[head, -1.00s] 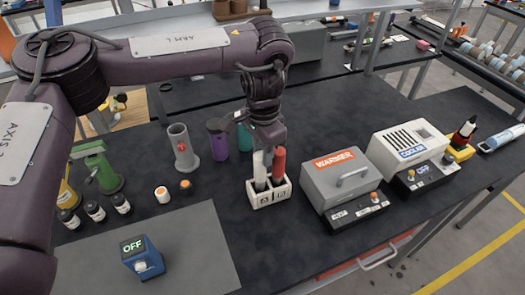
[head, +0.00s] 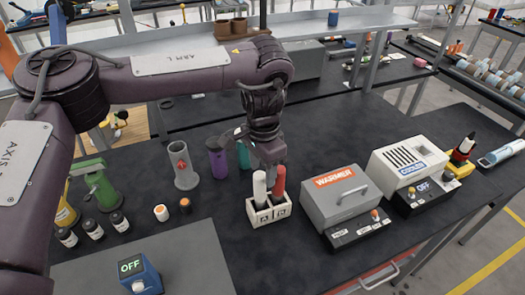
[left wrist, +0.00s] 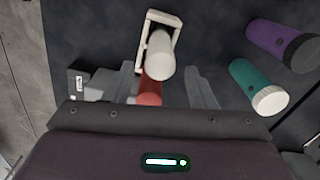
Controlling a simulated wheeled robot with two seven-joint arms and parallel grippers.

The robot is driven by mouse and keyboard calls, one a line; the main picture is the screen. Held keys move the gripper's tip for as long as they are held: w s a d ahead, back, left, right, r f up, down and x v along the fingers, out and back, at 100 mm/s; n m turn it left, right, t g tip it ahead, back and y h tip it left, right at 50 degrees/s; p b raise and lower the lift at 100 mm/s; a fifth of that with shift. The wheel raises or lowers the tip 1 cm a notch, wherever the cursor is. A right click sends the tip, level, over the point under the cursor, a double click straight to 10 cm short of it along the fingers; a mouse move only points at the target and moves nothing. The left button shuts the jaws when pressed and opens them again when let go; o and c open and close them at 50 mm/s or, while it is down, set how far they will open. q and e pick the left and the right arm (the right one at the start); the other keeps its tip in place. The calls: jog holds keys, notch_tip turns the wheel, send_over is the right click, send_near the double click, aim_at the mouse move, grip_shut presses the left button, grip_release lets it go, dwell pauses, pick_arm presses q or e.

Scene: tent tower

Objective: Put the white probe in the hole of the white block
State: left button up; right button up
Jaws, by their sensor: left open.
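The white block (head: 268,211) stands on the dark table, with two labelled spots on its front face. The white probe (head: 259,188) stands upright at its left side, its lower end hidden inside the block. A red probe (head: 279,186) stands upright at its right side. My left gripper (head: 268,162) is open, just behind and above the probes. In the left wrist view, the white probe (left wrist: 160,57) is beyond the open fingers (left wrist: 165,85), and the red probe (left wrist: 150,92) lies between them in the picture. Whether a finger touches either probe cannot be told. My right gripper is not in view.
The grey warmer (head: 345,192) and white cooler (head: 410,163) stand to the right of the block. A grey cylinder (head: 183,167), purple bottle (head: 217,160) and teal bottle (left wrist: 258,87) stand behind it to the left. The table in front of the block is clear.

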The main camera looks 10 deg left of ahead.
pick_arm(q)
notch_tip(320, 180, up, 11)
jog(key=shift+r, duration=0.15)
dwell(0.6)
